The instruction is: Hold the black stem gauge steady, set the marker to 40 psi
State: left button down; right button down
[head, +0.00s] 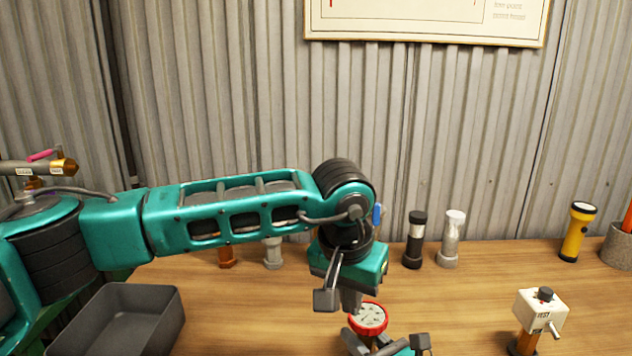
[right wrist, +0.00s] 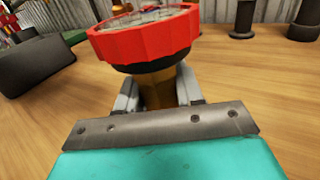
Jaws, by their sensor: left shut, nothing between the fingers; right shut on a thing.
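A round gauge with a red rim and pale dial (head: 369,317) stands upright near the bottom middle of the head view. In the right wrist view the red gauge (right wrist: 145,40) has a black collar under the rim and a brownish stem (right wrist: 158,90). My right gripper (right wrist: 157,92) is shut on this stem, one finger on each side. My left gripper (head: 350,303) is shut and empty, pointing down just above and behind the dial; I cannot tell whether it touches. The dial's marker and numbers are too small to read.
A grey bin (head: 120,318) stands at left. A black-bodied cylinder (head: 414,240) and a silver one (head: 451,240) stand along the back. A yellow torch (head: 577,232) and a white test box (head: 541,312) on a post are at right. The wood between is clear.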

jog(key=c, duration=0.6)
grip_release()
jog(key=shift+c, duration=0.2)
jog(key=shift+s+d, duration=0.1)
